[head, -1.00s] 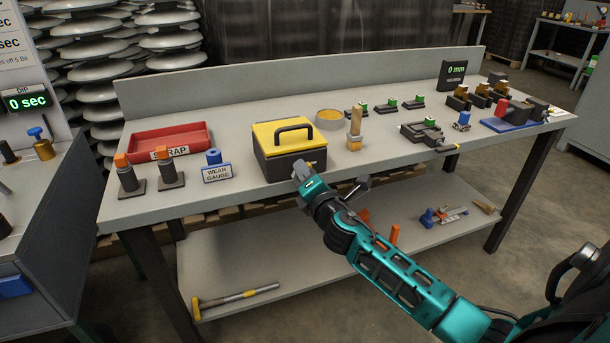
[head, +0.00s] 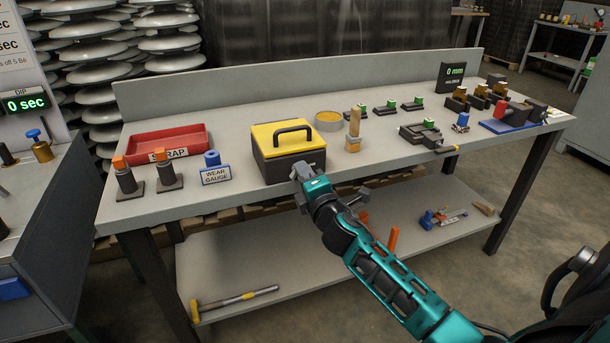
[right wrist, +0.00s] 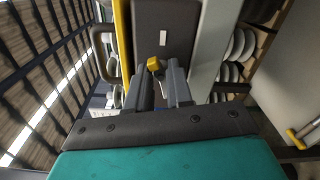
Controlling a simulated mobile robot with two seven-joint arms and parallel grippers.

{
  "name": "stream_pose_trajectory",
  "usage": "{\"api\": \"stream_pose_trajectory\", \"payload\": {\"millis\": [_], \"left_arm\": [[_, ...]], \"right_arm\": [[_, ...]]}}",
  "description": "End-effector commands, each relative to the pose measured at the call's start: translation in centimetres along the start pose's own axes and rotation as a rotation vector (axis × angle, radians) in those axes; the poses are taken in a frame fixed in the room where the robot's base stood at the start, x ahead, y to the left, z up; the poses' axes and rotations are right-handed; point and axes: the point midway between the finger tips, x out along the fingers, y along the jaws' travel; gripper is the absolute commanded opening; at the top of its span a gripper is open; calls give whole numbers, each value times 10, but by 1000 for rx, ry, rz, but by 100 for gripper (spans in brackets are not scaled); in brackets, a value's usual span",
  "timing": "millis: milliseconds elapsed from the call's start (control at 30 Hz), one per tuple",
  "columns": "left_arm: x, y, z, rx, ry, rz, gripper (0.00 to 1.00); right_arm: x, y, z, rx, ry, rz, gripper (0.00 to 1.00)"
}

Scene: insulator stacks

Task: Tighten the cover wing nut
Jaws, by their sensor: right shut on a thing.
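The dark box (head: 275,170) with a yellow cover (head: 285,136) and a black handle stands near the front edge of the bench. My right gripper (head: 304,171) is at the box's front face, near its right corner. In the right wrist view, a small brass-yellow wing nut (right wrist: 155,65) sits on the dark box face (right wrist: 163,22) between the tips of my right gripper (right wrist: 161,72). The gripper is shut on it. In the head view the gripper hides the nut. My left gripper is not in view.
A red scrap tray (head: 168,141), a wear gauge sign (head: 216,174) and two orange-topped parts stand left of the box. A wooden-handled brush (head: 353,137) and a round yellow dish (head: 328,121) are to its right. The lower shelf (head: 300,245) holds a hammer (head: 235,296).

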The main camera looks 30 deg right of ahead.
Motion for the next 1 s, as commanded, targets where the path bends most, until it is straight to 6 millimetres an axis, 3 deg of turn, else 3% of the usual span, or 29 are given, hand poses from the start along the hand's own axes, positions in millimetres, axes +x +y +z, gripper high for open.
{"api": "stream_pose_trajectory", "payload": {"millis": [667, 700, 833, 1000], "left_arm": [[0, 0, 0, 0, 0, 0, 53], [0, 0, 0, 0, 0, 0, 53], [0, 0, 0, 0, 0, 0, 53], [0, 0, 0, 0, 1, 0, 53]], "right_arm": [[0, 0, -1, 0, 3, 0, 0], [0, 0, -1, 0, 3, 0, 24], [0, 0, -1, 0, 3, 0, 36], [0, 0, -1, 0, 2, 0, 37]]}}
